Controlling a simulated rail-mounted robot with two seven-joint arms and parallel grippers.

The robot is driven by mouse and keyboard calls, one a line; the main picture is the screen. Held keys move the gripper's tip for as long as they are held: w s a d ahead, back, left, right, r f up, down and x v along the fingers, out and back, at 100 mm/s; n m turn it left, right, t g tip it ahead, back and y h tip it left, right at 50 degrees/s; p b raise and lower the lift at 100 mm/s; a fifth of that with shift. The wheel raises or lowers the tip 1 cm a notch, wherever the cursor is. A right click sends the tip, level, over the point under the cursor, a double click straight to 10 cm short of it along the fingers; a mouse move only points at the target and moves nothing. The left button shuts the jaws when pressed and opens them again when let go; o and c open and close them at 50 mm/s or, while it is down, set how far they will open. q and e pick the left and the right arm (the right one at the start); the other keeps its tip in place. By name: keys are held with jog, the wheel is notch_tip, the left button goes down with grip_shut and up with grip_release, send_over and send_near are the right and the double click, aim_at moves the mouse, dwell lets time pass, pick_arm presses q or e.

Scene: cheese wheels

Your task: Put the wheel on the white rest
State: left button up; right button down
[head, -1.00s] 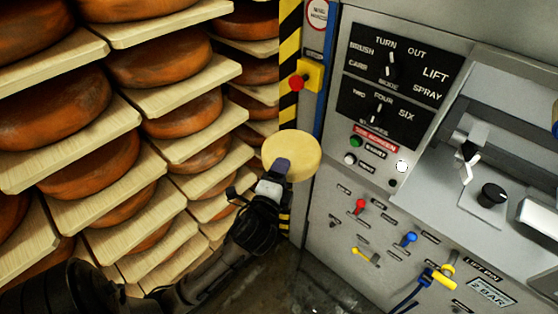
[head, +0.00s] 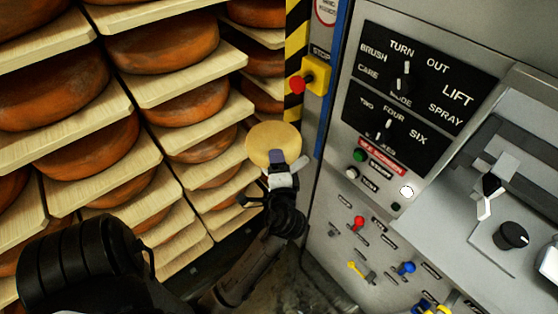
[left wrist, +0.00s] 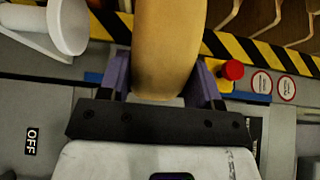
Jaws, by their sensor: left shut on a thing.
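The wheel (head: 273,137) is a pale yellow cheese disc, held in the air between the shelves and the control panel. My left gripper (head: 277,157) is shut on its near lower edge. In the left wrist view the wheel (left wrist: 166,45) stands edge-on between the two purple fingers. A white round piece with a white arm (left wrist: 66,25) shows at that view's top left corner; it may be the white rest, but I cannot be sure. The wheel is apart from it in that picture. My right gripper is not in view.
Shelves of brown cheese wheels (head: 160,50) on pale boards fill the left. A grey control panel (head: 340,215) with knobs and coloured levers stands at right. A black-yellow striped post (head: 294,107) and a red stop button (head: 297,84) stand close behind the wheel.

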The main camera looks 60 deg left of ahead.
pick_arm(q)
jog(key=shift+s+f, duration=0.2)
jog(key=shift+f, duration=1.05)
notch_tip(320, 180, down, 4)
jog(key=shift+w+r+b, duration=0.1)
jog(key=shift+b, duration=0.5)
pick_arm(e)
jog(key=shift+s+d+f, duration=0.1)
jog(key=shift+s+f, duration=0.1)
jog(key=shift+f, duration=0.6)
pick_arm(q)
jog(key=o, duration=1.1)
jog(key=shift+f, duration=0.25)
jog(key=o, duration=0.5)
jog(key=shift+c, duration=0.2)
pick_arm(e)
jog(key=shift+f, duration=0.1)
pick_arm(q)
jog(key=shift+r, duration=0.15)
